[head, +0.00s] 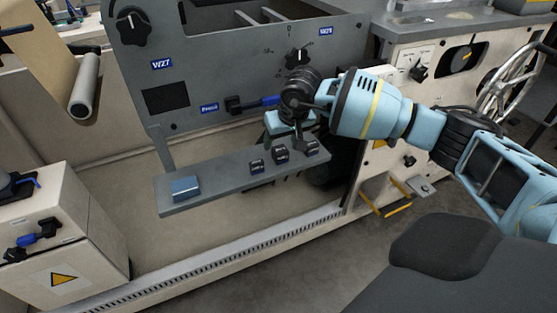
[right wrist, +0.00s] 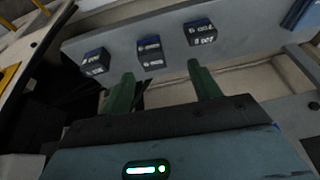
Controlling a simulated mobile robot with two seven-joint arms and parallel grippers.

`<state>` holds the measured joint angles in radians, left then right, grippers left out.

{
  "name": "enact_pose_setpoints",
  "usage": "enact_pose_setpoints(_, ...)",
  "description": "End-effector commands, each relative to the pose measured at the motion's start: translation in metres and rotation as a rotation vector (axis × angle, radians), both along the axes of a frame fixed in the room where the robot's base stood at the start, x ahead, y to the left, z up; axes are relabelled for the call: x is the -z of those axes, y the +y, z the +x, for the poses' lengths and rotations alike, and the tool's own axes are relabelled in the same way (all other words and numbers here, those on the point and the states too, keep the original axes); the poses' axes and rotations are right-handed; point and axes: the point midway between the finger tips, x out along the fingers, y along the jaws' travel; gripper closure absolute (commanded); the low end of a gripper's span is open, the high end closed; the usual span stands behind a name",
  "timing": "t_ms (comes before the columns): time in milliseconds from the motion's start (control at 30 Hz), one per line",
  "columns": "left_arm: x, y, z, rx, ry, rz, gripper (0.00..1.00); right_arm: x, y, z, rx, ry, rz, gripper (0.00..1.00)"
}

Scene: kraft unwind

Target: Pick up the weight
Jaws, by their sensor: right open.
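Three small dark weights with white markings stand in a row on a grey shelf (head: 225,180): a left one (head: 257,166), a middle one (head: 280,154) and a right one (head: 311,148). My right gripper (head: 290,136) is over the shelf's right part, near the weights. In the right wrist view its two green fingers (right wrist: 162,80) are apart with nothing between them. The middle weight (right wrist: 150,52) shows beyond the gap, with the others (right wrist: 95,62) (right wrist: 201,32) to either side. I cannot tell which weight is meant. My left gripper is not in view.
A blue block (head: 185,188) sits at the shelf's left end. A grey panel (head: 215,65) with knobs and a blue-handled lever (head: 262,102) rises behind the shelf. A cream cabinet (head: 60,240) stands at lower left. The shelf between block and weights is clear.

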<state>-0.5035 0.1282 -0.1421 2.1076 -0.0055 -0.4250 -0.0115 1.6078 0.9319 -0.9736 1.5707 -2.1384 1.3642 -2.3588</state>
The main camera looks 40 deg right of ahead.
Motion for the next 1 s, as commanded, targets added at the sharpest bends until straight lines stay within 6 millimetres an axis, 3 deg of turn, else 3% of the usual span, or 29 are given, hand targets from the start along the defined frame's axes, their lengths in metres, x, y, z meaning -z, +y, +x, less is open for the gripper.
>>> enact_pose_setpoints(100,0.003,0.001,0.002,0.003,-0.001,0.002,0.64,-0.007,-0.013,0.003,-0.009,-0.008,-0.052,0.38)
enact_pose_setpoints(267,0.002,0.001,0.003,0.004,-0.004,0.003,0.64,-0.007,-0.014,0.004,-0.012,-0.008,-0.056,0.38)
enact_pose_setpoints(500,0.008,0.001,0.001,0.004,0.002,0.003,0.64,0.014,-0.014,0.011,-0.011,-0.005,-0.052,0.38)
enact_pose_setpoints(767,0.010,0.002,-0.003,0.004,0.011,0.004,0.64,0.024,-0.015,0.014,-0.011,-0.006,-0.052,0.38)
enact_pose_setpoints(1000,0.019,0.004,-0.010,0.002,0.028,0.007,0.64,0.057,-0.016,0.024,-0.011,-0.006,-0.050,0.38)
